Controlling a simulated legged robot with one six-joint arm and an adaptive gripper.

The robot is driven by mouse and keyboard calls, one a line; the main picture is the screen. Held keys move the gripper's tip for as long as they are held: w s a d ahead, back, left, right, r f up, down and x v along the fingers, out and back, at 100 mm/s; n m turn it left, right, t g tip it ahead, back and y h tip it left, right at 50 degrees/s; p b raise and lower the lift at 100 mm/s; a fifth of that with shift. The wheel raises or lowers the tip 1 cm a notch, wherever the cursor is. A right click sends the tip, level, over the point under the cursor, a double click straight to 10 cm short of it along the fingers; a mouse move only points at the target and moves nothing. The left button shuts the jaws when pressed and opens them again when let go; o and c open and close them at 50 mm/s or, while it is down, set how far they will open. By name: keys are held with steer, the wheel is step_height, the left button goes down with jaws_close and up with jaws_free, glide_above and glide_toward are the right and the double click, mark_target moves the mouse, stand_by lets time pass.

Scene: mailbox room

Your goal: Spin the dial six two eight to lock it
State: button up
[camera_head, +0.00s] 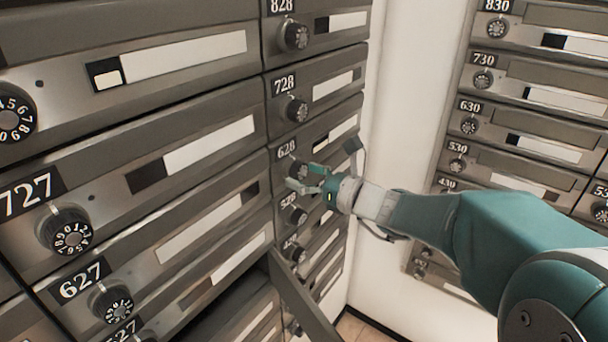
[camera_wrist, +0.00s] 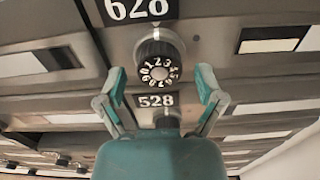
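The dial of box 628 is a round black knob (camera_wrist: 160,68) with white numbers, below the white-on-black 628 plate (camera_wrist: 138,8) in the wrist view. In the head view the 628 plate (camera_head: 287,148) is on the middle column, and its dial (camera_head: 298,168) is partly behind my gripper. My gripper (camera_head: 305,177) is open in front of it. In the wrist view the two teal fingertips (camera_wrist: 207,84) stand apart, left and right of the dial and slightly below it. Contact with the dial does not show.
Just below is the 528 dial (camera_head: 293,214), with its plate (camera_wrist: 156,100) between my fingers in the wrist view. A box door (camera_head: 303,295) stands open lower down. A white wall (camera_head: 405,100) and another bank of boxes (camera_head: 540,75) are at the right.

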steer(key=v, duration=1.2)
